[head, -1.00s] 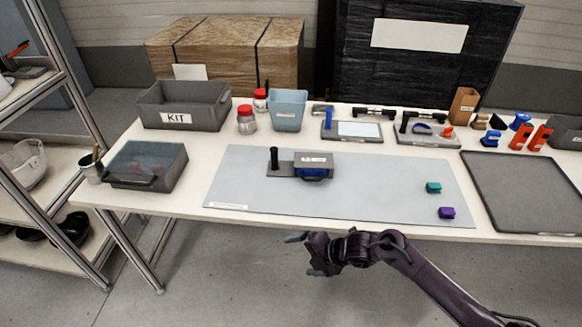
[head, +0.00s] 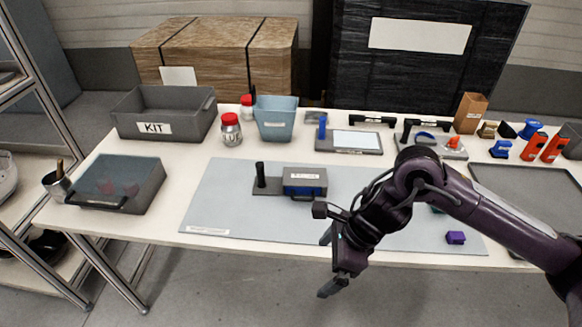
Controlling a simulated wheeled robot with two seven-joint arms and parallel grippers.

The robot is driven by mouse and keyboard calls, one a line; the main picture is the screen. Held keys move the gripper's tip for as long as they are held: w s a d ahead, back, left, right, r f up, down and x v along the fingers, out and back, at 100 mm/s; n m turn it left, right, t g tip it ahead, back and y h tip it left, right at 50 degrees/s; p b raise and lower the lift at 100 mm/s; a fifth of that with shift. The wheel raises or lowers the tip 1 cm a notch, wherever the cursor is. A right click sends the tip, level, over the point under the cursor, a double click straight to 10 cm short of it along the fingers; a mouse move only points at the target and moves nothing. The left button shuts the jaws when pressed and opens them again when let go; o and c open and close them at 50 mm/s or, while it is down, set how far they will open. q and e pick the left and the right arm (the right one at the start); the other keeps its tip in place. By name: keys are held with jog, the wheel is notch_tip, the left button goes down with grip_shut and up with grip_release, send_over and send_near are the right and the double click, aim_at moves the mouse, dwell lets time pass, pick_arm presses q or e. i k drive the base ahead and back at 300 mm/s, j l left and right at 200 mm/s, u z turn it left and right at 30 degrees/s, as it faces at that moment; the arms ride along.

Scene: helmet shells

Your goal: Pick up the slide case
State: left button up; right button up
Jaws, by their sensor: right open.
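A small grey case with a blue front and a dark handle (head: 305,181) sits on the grey mat (head: 225,205); I take it for the slide case, though its label is too small to read. It rests at the right end of a flat grey plate with an upright black post (head: 260,174) at its left end. My right gripper (head: 328,262) is open and empty, at the front table edge, below and a little right of the case in the picture. My left gripper is not in view.
A purple block (head: 456,238) lies on the mat at right; a teal block is mostly hidden behind my right arm. A KIT bin (head: 190,110), a lidded grey box (head: 150,195) and a blue bin (head: 276,130) stand to the left and back. The mat left of the post is clear.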

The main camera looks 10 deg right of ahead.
aim_at(303, 177)
jog(key=i, duration=1.1)
